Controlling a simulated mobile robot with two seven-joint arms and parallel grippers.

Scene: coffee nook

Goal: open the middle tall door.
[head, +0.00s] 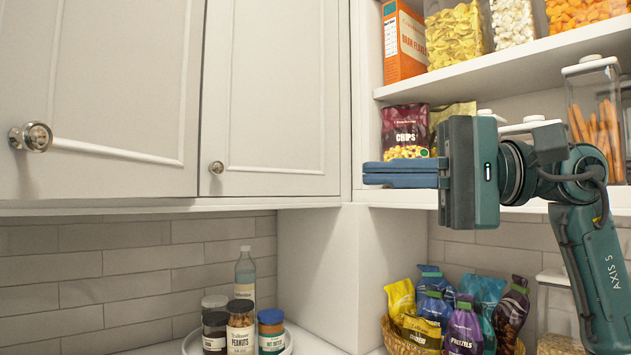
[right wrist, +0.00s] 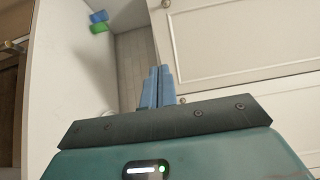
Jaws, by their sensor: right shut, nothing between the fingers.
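In the head view two closed white panelled wall-cabinet doors show, a left door (head: 105,75) and a right door (head: 280,90). Each has a round metal knob, one on the left door (head: 31,137) and one on the right door (head: 216,168). I cannot tell for sure which is the middle tall door. My right gripper (head: 365,175) is shut and empty, its blue fingers pointing left, to the right of the right door and apart from its knob. The right wrist view shows the shut fingers (right wrist: 158,70) below a knob (right wrist: 166,3) near a white panel (right wrist: 235,35). My left gripper is out of view.
Open shelves (head: 500,68) with a cereal box (head: 403,42), a chips bag (head: 405,130) and jars stand behind my right arm. Below are a basket of snack bags (head: 410,335) and a round tray (head: 190,345) with jars and a bottle. Space before the doors looks clear.

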